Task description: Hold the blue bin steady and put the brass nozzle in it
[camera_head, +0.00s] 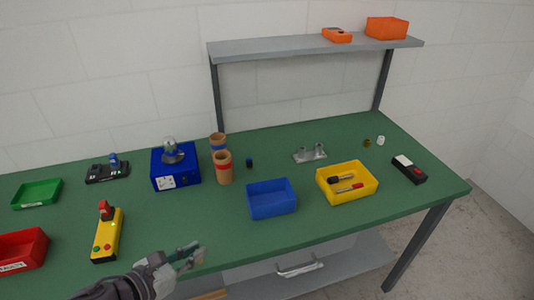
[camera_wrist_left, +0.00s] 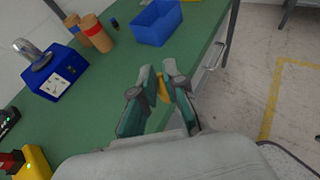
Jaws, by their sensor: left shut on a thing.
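The blue bin (camera_head: 273,208) stands upright on the green bench, right of the middle; it looks empty. It also shows at the top of the left wrist view (camera_wrist_left: 156,30). My left gripper (camera_head: 198,252) is over the bench's front edge, left of and nearer than the bin, apart from it. In the left wrist view its fingers are shut on a small brass-coloured piece, the brass nozzle (camera_wrist_left: 162,90), mostly hidden between them. In the head view I cannot make the nozzle out. My right gripper is in neither view, and nothing touches the bin.
A yellow bin (camera_head: 350,195) with marker-like items stands right of the blue bin. Cardboard tubes (camera_head: 223,168) and a blue instrument box (camera_head: 175,170) stand behind left. A yellow control box (camera_head: 107,236) lies left of my gripper. The bench between gripper and blue bin is clear.

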